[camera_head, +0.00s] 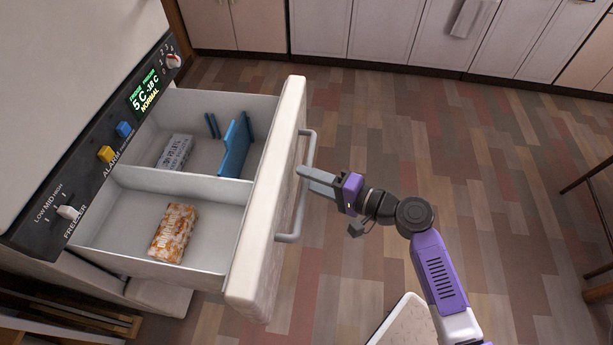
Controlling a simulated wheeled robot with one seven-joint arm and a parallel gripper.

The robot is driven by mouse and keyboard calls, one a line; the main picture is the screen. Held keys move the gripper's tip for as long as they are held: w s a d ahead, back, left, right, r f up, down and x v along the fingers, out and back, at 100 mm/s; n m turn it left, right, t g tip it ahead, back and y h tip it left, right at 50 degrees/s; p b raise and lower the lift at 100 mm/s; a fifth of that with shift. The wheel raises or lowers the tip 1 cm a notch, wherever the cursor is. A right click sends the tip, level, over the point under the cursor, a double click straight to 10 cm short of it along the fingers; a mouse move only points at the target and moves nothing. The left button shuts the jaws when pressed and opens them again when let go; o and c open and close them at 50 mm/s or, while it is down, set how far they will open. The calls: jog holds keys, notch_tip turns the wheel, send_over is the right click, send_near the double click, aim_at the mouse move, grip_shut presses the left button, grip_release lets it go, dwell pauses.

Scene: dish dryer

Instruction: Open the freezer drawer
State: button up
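The freezer drawer (265,215) stands pulled out from the white appliance, its inside showing from above. A grey bar handle (302,205) runs along its front. My gripper (302,175) is at the handle, at about its middle, with its fingers pointing toward the drawer front. The fingers overlap the handle in the picture. I cannot tell whether they hold it or are open around it. A divider splits the drawer; an orange and white frozen block (174,233) lies in the near compartment, and a pale labelled packet (175,152) lies in the far one.
A blue upright panel (236,146) stands in the far compartment. The control panel (110,140) has a lit display, buttons and knobs. White cabinets (390,30) line the back. A dark chair or stool frame (594,210) is at the right edge. The wooden floor (470,150) between is clear.

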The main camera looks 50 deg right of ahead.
jog(key=v, duration=0.6)
jog(key=shift+s, duration=0.35)
jog(key=shift+d, duration=0.1)
